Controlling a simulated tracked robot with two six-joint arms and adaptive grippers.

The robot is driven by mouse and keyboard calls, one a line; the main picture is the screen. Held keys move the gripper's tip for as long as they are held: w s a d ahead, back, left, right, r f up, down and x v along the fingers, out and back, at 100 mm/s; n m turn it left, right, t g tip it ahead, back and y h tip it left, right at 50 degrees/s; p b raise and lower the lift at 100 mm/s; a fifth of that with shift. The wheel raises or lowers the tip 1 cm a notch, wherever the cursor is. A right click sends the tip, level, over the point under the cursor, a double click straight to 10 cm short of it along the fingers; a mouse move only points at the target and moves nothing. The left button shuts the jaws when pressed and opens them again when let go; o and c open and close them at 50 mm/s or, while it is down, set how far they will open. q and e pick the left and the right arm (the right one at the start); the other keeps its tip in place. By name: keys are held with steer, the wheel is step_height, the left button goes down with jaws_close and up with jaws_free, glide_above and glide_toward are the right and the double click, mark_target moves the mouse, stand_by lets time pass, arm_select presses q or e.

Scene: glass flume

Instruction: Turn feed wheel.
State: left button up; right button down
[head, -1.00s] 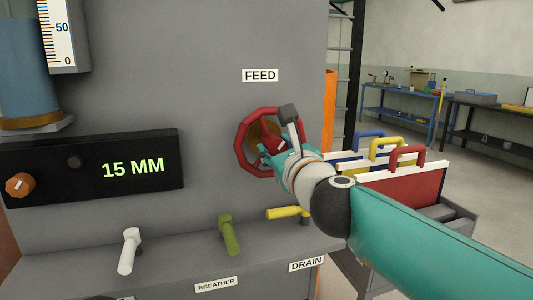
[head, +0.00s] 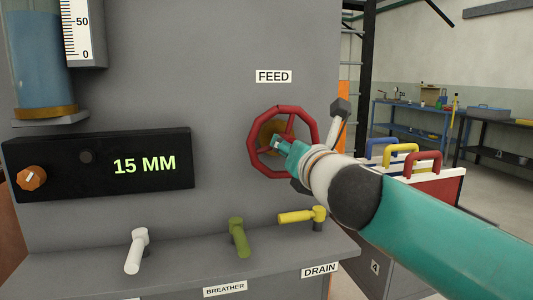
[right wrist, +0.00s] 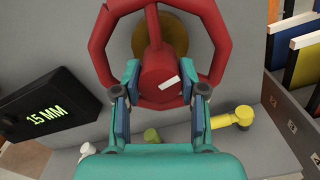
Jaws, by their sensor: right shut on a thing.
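The red feed wheel (head: 253,142) is on the grey panel under the FEED label (head: 273,76). In the right wrist view its rim (right wrist: 105,45) and a round red knob (right wrist: 158,78) with a short white mark show large. My right gripper (head: 281,146) is at the wheel. In the right wrist view its two fingers (right wrist: 160,86) are on either side of the knob, shut on it. The gripper and arm hide the wheel's lower right in the head view. My left gripper is not in view.
The black display (head: 100,163) reads 15 MM. A white lever (head: 136,251), a green lever (head: 238,238) and a yellow drain lever (head: 301,215) stand on the ledge below the wheel. Boards with coloured handles (head: 424,161) stand to the right, behind my arm.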

steer(key=shift+w+a+f, duration=0.1)
steer(key=shift+a+f, duration=0.05)
steer(key=shift+f, duration=0.3)
steer(key=c, duration=0.7)
jaws_free()
steer(key=shift+c, duration=0.2)
steer(key=shift+o, duration=0.4)
steer(key=shift+r, duration=0.25)
steer(key=v, duration=1.2)
